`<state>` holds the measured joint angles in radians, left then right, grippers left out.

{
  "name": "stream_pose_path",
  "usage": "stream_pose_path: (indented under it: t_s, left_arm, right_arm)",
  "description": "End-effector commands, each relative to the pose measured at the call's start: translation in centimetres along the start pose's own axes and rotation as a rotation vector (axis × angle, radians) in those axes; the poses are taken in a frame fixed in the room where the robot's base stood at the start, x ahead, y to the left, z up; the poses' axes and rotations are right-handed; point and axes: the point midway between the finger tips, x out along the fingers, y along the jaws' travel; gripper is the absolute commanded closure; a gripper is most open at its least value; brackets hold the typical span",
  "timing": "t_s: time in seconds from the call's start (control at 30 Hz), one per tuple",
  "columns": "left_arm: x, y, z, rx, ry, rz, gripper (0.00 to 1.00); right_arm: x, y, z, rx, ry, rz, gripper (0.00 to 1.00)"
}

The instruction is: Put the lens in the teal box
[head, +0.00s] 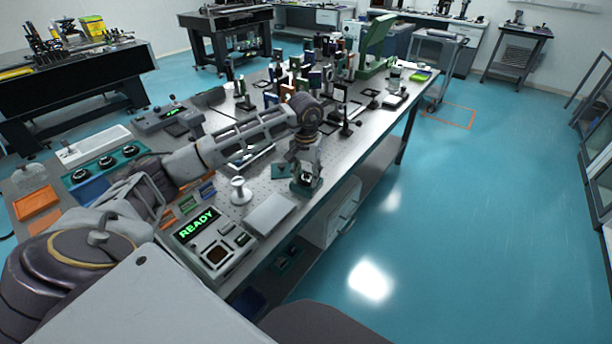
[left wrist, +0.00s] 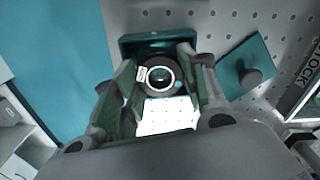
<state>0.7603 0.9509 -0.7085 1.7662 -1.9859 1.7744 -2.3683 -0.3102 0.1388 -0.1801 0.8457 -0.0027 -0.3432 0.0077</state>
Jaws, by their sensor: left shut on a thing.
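My left gripper (head: 306,178) points down at the near right edge of the central optical table. In the left wrist view its two greenish fingers (left wrist: 160,82) are closed on the lens (left wrist: 160,77), a small round piece in a dark ring with a pale inner ring. The open teal box (left wrist: 150,39) is right under the fingertips; it also shows in the head view (head: 305,188). The lens overlaps the box in the wrist view; I cannot tell whether it touches the bottom. The fingers hide part of the box. My right gripper is not in view.
A teal plate with a dark knob (left wrist: 240,58) lies beside the box. A white spool-like post (head: 239,190), a grey block (head: 270,214) and a device reading READY (head: 215,246) stand nearby. Several optics mounts (head: 315,75) crowd the table's far part.

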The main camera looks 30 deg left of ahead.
Motion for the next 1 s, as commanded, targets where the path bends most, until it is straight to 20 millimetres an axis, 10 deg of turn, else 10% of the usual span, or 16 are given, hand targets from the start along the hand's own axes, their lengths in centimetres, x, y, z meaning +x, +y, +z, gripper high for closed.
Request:
stream_pose_path:
  t_s: [0.7,0.73,1.0]
  left_arm:
    - [2.31,0.02,0.67,0.003,-0.027,-0.010,0.87]
    - [2.32,0.02,0.68,0.003,-0.027,-0.010,0.53]
    - [2.25,0.01,0.72,0.004,-0.028,-0.010,0.36]
  right_arm:
    - [0.21,-0.70,-0.33,0.004,0.002,-0.007,0.55]
    - [0.21,-0.70,-0.34,0.004,0.002,-0.007,0.55]
    - [0.25,-0.60,-0.53,0.004,0.002,-0.006,0.55]
